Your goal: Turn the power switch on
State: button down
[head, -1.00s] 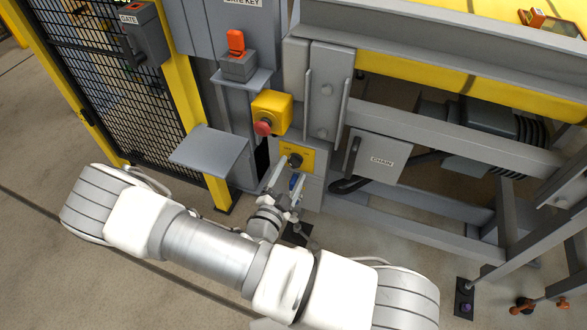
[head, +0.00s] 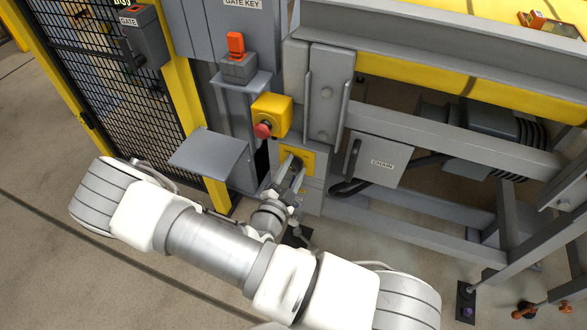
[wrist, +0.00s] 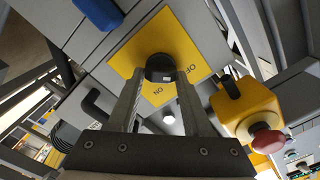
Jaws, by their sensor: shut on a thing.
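The power switch is a round black knob (wrist: 160,66) on a yellow plate (wrist: 200,38) marked ON and OFF. In the wrist view the knob sits between the two fingertips of my gripper (wrist: 160,80), which is shut on it. In the head view the yellow plate (head: 309,157) is on the grey post below the emergency stop. My gripper (head: 293,165) reaches its front there, and the fingers mostly hide the knob. I cannot tell exactly which label the knob points to.
A yellow box with a red mushroom button (head: 263,130) sits just above the plate. A grey shelf (head: 208,156) juts out to the left. A CHAIN box (head: 378,160) is to the right. A blue part (wrist: 100,12) shows near the plate in the wrist view.

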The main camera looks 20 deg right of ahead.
jog(key=shift+m+p, duration=0.3)
jog(key=shift+p, duration=0.05)
jog(key=shift+s+r+m+p, duration=0.1)
jog(key=shift+m+p, duration=1.05)
jog(key=shift+m, duration=0.05)
jog(key=m+p, duration=0.2)
jog(key=m, duration=0.1)
jog(key=m+p, duration=0.1)
jog(key=m, duration=0.1)
jog(key=shift+f, duration=0.25)
jog(key=m+p, duration=0.2)
jog(key=m, duration=0.3)
jog(key=shift+f, duration=0.15)
jog(key=m, duration=0.2)
jog(key=m+p, duration=0.1)
jog(key=m, duration=0.1)
jog(key=shift+f+m, duration=0.2)
jog(key=shift+m, duration=0.2)
jog(key=shift+c, duration=1.8)
grip_release()
jog(key=shift+a, duration=0.1)
